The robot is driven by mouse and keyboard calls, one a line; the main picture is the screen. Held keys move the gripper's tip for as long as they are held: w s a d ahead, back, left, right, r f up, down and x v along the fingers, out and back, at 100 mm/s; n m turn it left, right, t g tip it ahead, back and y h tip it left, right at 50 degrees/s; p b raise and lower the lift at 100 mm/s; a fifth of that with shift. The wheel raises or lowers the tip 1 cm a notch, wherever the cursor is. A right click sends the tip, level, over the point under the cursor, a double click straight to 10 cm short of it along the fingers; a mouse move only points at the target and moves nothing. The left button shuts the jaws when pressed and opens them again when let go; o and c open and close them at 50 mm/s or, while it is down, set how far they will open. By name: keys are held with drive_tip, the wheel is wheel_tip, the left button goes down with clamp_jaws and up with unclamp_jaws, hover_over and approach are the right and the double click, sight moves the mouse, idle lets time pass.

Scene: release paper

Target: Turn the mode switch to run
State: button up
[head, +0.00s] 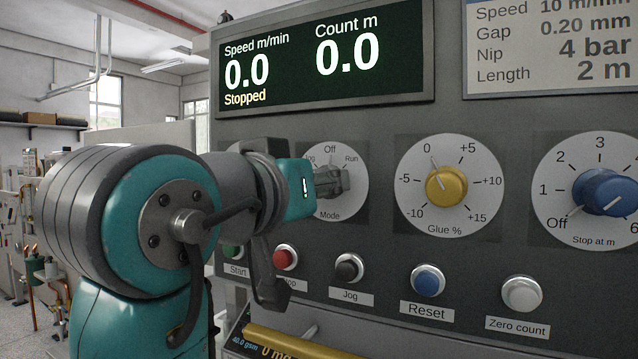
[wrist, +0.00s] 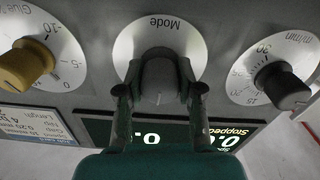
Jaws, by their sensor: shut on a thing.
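The mode switch is a dark knob (wrist: 160,78) on a round white dial (head: 350,201) marked Off at the top and Run at the upper right. My gripper (head: 330,182) is at the dial, coming from the left. In the wrist view, which is upside down, my gripper (wrist: 158,95) has one finger on each side of the knob and is shut on it. I cannot tell where the knob's pointer stands. The display (head: 325,62) reads Speed 0.0, Count 0.0 and Stopped.
A yellow glue knob (head: 447,186) and a blue stop knob (head: 606,193) are to the right. Below are red (head: 285,257), black Jog (head: 349,267), blue Reset (head: 428,281) and white Zero count (head: 522,294) buttons. A dark speed knob (wrist: 283,87) neighbours the mode dial.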

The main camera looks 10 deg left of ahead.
drive_tip(key=m, duration=0.4)
drive_tip(key=shift+m, duration=2.1)
drive_tip(key=o, duration=1.2)
drive_tip(key=v, duration=1.2)
